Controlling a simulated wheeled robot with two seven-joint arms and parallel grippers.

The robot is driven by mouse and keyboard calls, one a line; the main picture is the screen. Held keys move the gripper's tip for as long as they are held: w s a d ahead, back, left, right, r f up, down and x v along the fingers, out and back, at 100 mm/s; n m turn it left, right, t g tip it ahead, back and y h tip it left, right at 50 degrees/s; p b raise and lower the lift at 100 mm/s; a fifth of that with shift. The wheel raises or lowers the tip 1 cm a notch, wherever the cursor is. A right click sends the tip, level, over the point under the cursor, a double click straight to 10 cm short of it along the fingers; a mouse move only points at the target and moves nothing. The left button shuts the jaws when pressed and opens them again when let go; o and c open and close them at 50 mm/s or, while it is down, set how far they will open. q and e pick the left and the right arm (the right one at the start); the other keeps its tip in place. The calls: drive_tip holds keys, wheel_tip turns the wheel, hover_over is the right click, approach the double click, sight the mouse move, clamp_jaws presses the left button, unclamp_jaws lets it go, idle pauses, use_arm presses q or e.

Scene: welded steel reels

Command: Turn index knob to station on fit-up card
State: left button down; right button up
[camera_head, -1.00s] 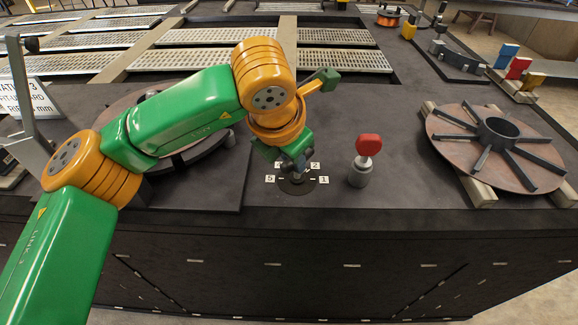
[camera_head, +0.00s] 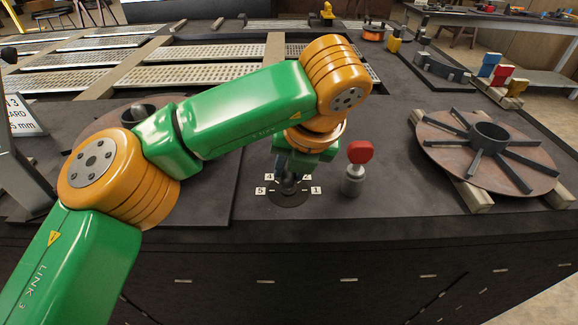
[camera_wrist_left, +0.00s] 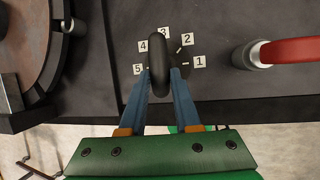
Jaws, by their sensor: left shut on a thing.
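The index knob (camera_wrist_left: 159,62) is a dark, rounded bar on a round dial plate (camera_head: 289,199) near the table's front edge. White labels 1 to 5 curve around it in the wrist view. My left gripper (camera_wrist_left: 160,84) is shut on the knob, its blue fingers on either side. The head view also shows the left gripper (camera_head: 289,172) above the dial, partly hiding its labels. Which label the knob points to is unclear. The fit-up card (camera_head: 22,116) stands at the left edge, cut off; a 3 shows on it. My right gripper is out of view.
A red-topped grey post (camera_head: 354,168) stands close right of the dial. A spoked steel reel (camera_head: 485,152) lies on wooden blocks farther right. Another round disc is partly hidden behind my left arm. Red, blue and yellow blocks (camera_head: 500,77) sit at the back right.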

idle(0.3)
use_arm(q)
drive_tip(key=c, duration=0.6)
unclamp_jaws()
drive_tip(key=shift+r, duration=0.1)
drive_tip(key=v, duration=0.7)
drive_tip(key=shift+d, duration=0.1)
drive_tip(key=shift+w, duration=0.1)
drive_tip(key=shift+r+p, duration=0.1)
drive_tip(key=shift+p, duration=0.25)
